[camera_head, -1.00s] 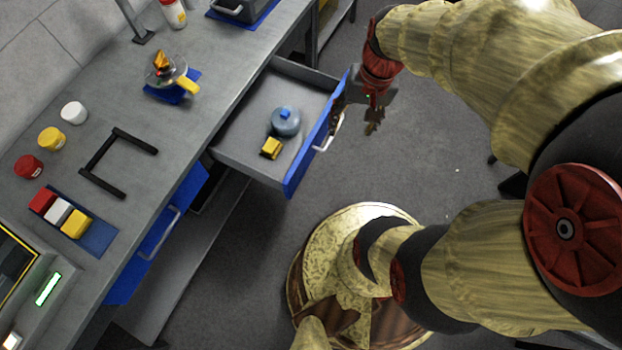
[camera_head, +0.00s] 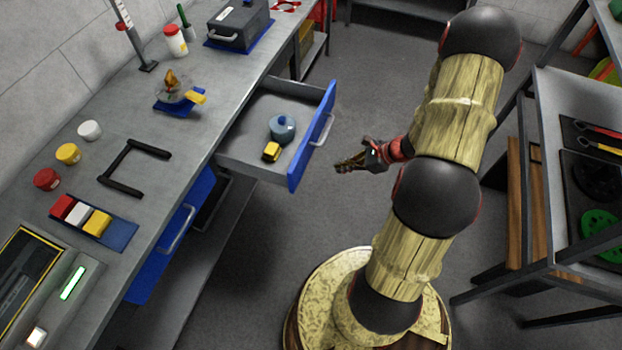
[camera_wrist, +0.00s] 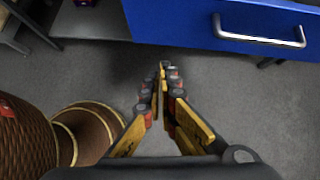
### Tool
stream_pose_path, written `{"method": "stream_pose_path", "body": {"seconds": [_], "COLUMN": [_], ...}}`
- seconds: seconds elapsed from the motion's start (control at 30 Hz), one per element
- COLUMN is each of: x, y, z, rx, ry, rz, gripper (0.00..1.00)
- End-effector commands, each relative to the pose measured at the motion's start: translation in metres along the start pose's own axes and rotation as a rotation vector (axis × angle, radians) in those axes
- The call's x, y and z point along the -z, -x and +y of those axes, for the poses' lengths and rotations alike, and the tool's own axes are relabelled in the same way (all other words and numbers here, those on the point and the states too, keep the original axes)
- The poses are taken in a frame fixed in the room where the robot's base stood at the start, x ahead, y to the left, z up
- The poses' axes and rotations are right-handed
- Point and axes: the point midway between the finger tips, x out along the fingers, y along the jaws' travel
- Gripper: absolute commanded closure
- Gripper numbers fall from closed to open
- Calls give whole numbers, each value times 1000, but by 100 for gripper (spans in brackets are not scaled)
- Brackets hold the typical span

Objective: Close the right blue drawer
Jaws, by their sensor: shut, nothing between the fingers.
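The right blue drawer (camera_head: 310,140) is pulled out from the workbench, with its grey tray (camera_head: 237,155) showing. Its silver handle (camera_head: 321,130) is on the blue front. In the wrist view the blue drawer front (camera_wrist: 190,20) crosses the top, with its handle (camera_wrist: 258,38) at upper right. A round blue-grey object (camera_head: 281,128) and a small yellow block (camera_head: 271,152) sit inside the drawer. My gripper (camera_head: 338,166) is shut and empty, off to the right of the drawer front and apart from it. Its fingers (camera_wrist: 163,68) point toward the drawer side, below the front in the wrist view.
A second blue drawer (camera_head: 165,240) at the left looks closed. The bench top carries a black frame (camera_head: 125,188), coloured jars and blocks. A grey rack (camera_head: 575,90) stands at the right. The floor beside the open drawer is clear.

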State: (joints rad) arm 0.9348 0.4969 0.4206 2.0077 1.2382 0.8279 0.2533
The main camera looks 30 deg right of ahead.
Motion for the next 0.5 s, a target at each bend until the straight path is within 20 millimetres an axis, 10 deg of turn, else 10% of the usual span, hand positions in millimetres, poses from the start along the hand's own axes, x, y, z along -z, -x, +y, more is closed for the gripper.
{"method": "stream_pose_path", "body": {"seconds": [0.5], "x": [-1], "y": [-42], "z": [-26], "rx": [68], "ry": [-113], "rz": [-7], "gripper": [100]}}
